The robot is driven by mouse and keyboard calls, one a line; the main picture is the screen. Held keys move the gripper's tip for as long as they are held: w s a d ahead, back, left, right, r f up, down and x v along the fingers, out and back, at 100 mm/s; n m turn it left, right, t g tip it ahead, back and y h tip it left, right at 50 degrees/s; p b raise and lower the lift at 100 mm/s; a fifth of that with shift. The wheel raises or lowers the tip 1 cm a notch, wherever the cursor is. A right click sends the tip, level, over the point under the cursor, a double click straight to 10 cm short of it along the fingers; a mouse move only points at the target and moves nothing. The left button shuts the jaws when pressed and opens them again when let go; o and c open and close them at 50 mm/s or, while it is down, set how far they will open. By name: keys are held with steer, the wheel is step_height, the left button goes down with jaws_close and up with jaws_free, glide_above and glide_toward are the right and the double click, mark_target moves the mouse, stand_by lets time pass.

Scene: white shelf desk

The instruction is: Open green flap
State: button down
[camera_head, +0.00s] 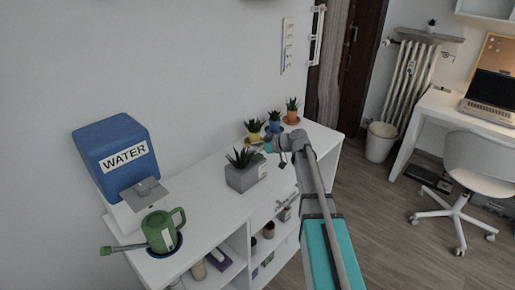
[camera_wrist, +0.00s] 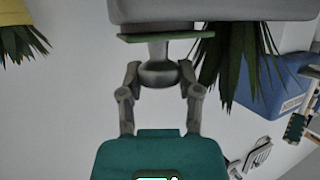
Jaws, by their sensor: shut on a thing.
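The green flap (camera_wrist: 205,35) shows in the wrist view as a thin green strip, nearly edge-on, along the grey planter (camera_wrist: 215,10). In the head view the grey planter (camera_head: 240,181) stands on the white shelf with a spiky plant in it. My gripper (camera_wrist: 160,75) has its two fingers around a rounded grey piece next to the green flap and is shut on it. In the head view my gripper (camera_head: 267,149) is beside the planter's right end, partly hidden by my wrist. How far the flap is open cannot be told.
A blue water dispenser (camera_head: 116,152) and a green watering can (camera_head: 162,232) stand at the shelf's left end. Small potted plants (camera_head: 274,127) stand behind my gripper. The shelf top (camera_head: 205,205) is clear between the can and the planter.

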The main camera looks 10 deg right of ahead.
steer(key=shift+d, duration=0.4)
steer(key=shift+a+r, duration=0.1)
steer(key=shift+a, duration=0.35)
steer(key=p, duration=0.1)
steer(key=g+h+p, duration=0.1)
steer(key=p, duration=0.1)
steer(key=shift+w+a+r, duration=0.2)
steer(key=shift+w+r, duration=0.1)
steer(key=shift+r, duration=0.05)
steer(key=p, duration=0.1)
steer(key=g+h+p, duration=0.1)
steer(key=w+m+g+h+p, duration=0.1)
steer(key=p, duration=0.1)
steer(key=shift+a+r, duration=0.25)
steer(key=shift+a, duration=0.1)
steer(key=shift+w+a+m+g+h+p, duration=0.3)
steer(key=shift+w+g+h+p, duration=0.15)
steer(key=shift+g+h+p, duration=0.6)
steer(key=shift+w+a+f+m+g+h+p, duration=0.2)
steer(key=shift+g+h+p, duration=0.15)
steer(key=shift+g, duration=0.15)
steer(key=shift+w+a+f+m+g+h+p, duration=0.1)
steer(key=shift+w+g+h+p, duration=0.05)
steer(key=shift+g+h+p, duration=0.25)
